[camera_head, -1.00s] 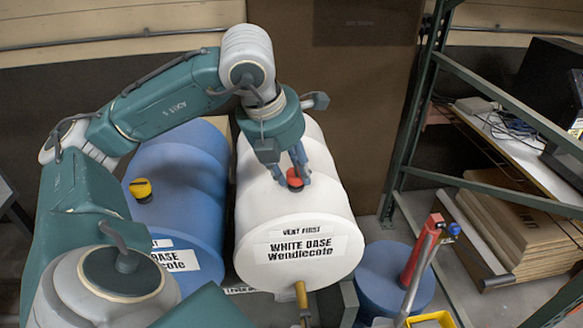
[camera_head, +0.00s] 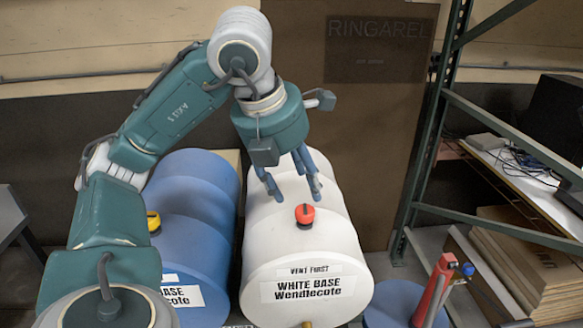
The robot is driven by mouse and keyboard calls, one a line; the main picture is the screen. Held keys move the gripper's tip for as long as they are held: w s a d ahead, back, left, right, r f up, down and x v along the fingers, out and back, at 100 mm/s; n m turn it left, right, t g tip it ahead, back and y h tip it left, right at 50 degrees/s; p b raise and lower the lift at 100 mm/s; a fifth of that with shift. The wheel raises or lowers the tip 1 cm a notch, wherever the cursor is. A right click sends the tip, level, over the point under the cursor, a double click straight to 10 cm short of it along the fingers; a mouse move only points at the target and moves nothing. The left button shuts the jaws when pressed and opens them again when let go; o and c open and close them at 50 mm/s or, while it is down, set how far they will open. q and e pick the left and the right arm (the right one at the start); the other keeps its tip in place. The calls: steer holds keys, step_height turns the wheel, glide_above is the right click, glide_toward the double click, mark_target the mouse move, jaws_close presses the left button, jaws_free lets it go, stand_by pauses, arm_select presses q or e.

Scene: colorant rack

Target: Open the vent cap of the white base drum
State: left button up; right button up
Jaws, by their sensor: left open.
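The white base drum (camera_head: 300,245) lies on its side in the middle of the camera_head view, with a "WHITE BASE Wendlecote" label on its front end. Its red vent cap (camera_head: 305,213) sits on top of the drum, near the front end. I cannot tell whether the cap is turned or loosened. My left gripper (camera_head: 293,192) is open and empty. Its blue-grey fingers hang above and a little behind the cap, apart from it, over the drum's top. My right gripper is not in view.
A blue drum (camera_head: 190,240) with a yellow cap (camera_head: 153,222) lies close on the left. A green rack frame (camera_head: 430,130) stands on the right. A red tool (camera_head: 433,290) stands over a blue round container (camera_head: 390,305) at the lower right.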

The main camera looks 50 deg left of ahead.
arm_select(q)
steer(key=shift+v, duration=2)
steer(key=m+g+h, duration=0.3)
steer(key=m+h, duration=0.2)
steer(key=m, duration=0.9)
glide_toward(305, 209)
steer(key=b+x, duration=0.4)
steer(key=shift+s, duration=0.2)
steer(key=x, duration=0.3)
steer(key=shift+w+f, duration=0.15)
steer(key=shift+f, duration=0.05)
steer(key=shift+w+d+f, duration=0.1)
steer(key=shift+d+f, duration=0.25)
steer(key=shift+f, duration=0.25)
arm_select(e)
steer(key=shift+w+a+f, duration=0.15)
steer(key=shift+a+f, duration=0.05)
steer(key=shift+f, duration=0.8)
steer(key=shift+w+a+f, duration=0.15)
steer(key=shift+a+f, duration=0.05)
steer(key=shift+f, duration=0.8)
